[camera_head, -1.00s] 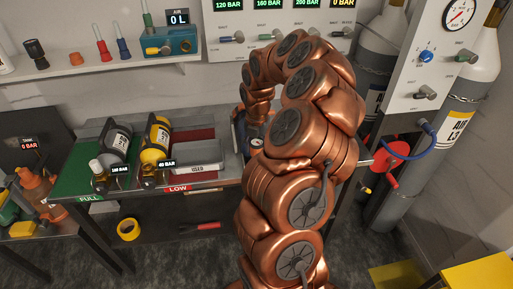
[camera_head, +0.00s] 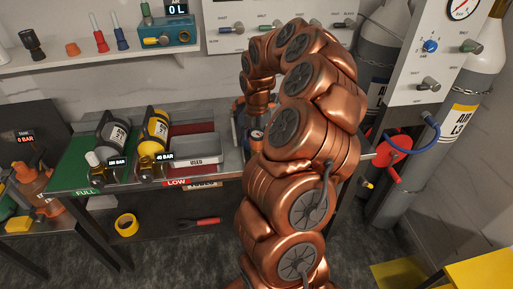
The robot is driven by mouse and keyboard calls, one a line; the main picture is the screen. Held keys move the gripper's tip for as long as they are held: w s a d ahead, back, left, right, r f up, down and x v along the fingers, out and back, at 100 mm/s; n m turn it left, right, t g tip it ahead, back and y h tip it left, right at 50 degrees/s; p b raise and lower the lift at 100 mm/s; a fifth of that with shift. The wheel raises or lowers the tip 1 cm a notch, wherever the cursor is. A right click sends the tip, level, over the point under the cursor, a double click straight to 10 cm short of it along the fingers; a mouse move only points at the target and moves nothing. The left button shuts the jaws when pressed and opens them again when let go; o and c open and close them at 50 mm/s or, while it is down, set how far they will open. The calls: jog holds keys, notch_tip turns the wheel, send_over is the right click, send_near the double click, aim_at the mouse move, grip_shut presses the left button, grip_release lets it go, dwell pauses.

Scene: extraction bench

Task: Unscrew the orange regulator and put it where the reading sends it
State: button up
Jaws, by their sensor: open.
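An orange fitting (camera_head: 33,183) stands at the far left, beside a dark display reading 0 BAR (camera_head: 25,138). I cannot tell whether it is the orange regulator. A small round gauge (camera_head: 257,134) and part of a blue device (camera_head: 238,122) show on the bench beside my arm; the rest of them is hidden behind it. My arm arches over the bench and bends down there. My gripper is hidden behind its links. A black cylinder (camera_head: 113,137) lies on the green FULL area (camera_head: 72,180). A yellow cylinder (camera_head: 155,135) lies beside it, with a tag that seems to read 40 BAR.
A grey USED tray (camera_head: 197,161) sits by the red LOW area (camera_head: 192,130). Wall panels (camera_head: 228,13) and a shelf (camera_head: 110,63) stand behind. Tall cylinders (camera_head: 458,118) and a red device (camera_head: 392,155) are at right. A tape roll (camera_head: 127,225) lies below the bench.

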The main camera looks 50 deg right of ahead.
jog(key=m+b, duration=0.1)
jog(key=m, duration=0.1)
jog(key=m+b, duration=0.1)
jog(key=b, duration=0.1)
jog(key=m+b, duration=0.1)
jog(key=m, duration=0.1)
jog(key=shift+f+m, duration=0.3)
jog(key=m+b, duration=0.5)
jog(key=m, duration=0.1)
jog(key=m+b, duration=0.5)
jog(key=m, duration=0.2)
jog(key=m+b, duration=0.2)
jog(key=m, duration=0.2)
jog(key=shift+r+b, duration=0.1)
jog(key=shift+b, duration=0.2)
jog(key=shift+r+m, duration=0.2)
jog(key=shift+m, duration=0.5)
